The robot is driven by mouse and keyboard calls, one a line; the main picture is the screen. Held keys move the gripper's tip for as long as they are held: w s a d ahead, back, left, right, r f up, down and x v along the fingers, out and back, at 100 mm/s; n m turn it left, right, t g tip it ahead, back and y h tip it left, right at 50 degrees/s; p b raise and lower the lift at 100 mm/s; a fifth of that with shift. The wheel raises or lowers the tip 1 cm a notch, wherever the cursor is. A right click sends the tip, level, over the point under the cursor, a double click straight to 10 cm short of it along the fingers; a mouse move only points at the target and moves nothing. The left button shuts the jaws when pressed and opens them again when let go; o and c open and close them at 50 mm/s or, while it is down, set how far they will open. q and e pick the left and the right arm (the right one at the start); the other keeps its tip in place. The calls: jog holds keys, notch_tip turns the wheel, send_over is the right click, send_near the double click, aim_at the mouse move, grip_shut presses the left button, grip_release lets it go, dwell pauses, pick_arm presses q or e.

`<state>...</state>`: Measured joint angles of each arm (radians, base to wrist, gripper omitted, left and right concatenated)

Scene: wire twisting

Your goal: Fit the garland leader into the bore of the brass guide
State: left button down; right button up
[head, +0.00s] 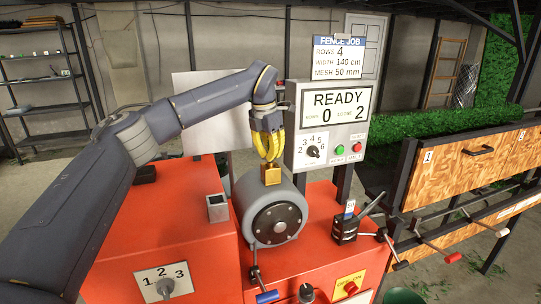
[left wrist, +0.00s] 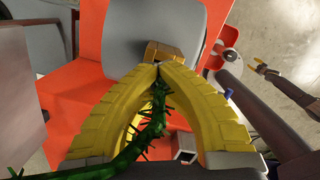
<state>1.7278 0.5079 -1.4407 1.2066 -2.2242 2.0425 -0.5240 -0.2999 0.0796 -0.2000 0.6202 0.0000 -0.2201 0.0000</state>
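My left gripper (head: 269,158) points down just above the brass guide (head: 271,176), a small block on top of the grey round housing (head: 275,213). In the left wrist view its yellow fingers (left wrist: 159,67) come together at the tips around the dark green garland (left wrist: 155,110). The garland runs back between the fingers and out to the lower left. The brass guide (left wrist: 165,50) shows directly beyond the fingertips. The leader's end and the bore are hidden, so I cannot tell whether the leader is inside.
A grey control box (head: 330,125) reading READY stands right behind the guide. A small open square metal tube (head: 217,208) stands left of the housing, and a black lever unit (head: 345,228) stands right. The red machine top (head: 170,220) is mostly clear at left.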

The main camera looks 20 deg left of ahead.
pick_arm(q)
jog(key=shift+f, duration=0.1)
jog(key=c, duration=1.6)
grip_release()
notch_tip(320, 180, up, 12)
jog(key=s, duration=0.1)
jog(key=shift+s+a, duration=0.3)
jog(key=shift+a, duration=0.15)
jog(key=shift+w, duration=0.1)
